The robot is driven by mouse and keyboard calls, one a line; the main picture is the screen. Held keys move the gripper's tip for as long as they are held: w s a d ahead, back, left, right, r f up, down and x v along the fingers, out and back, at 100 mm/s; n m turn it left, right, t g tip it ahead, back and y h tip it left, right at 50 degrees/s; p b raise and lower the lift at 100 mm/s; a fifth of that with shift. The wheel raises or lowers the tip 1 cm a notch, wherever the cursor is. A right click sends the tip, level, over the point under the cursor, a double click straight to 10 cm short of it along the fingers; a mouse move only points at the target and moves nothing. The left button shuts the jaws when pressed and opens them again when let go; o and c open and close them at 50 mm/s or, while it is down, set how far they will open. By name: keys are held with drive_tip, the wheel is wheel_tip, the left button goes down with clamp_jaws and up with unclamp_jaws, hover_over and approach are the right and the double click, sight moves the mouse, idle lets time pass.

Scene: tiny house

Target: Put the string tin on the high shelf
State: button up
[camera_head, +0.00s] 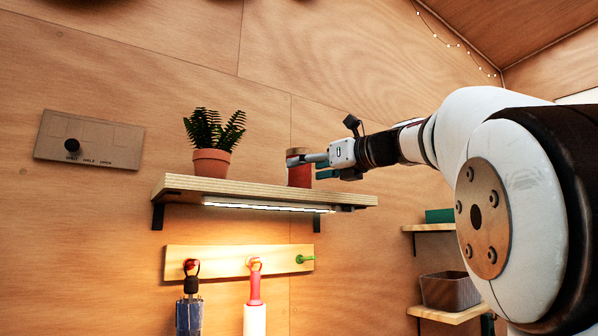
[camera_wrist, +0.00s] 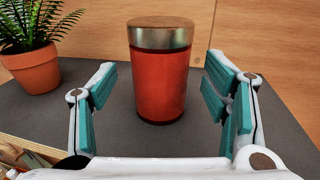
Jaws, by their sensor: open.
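The string tin, a red can with a metal band and a wooden lid, stands upright on the high shelf. It shows in the wrist view (camera_wrist: 160,85) and, partly hidden behind my gripper, in the head view (camera_head: 299,176). The high shelf (camera_head: 235,187) is a wall board with a grey top, which the wrist view also shows (camera_wrist: 235,125). My gripper (camera_wrist: 160,95) is open, with teal finger pads to the left and right of the tin. Gaps show between the pads and the tin. In the head view my gripper (camera_head: 318,165) reaches in from the right.
A potted fern (camera_head: 212,160) stands on the shelf left of the tin. A lit strip (camera_head: 265,206) runs under the shelf. Below is a peg rail (camera_head: 220,261) with hanging items. Lower shelves (camera_head: 448,314) at the right hold a dark bin (camera_head: 450,291). Bare shelf lies between fern and tin.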

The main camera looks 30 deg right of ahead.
drive_tip(key=v, duration=0.8)
drive_tip(key=shift+s, duration=0.15)
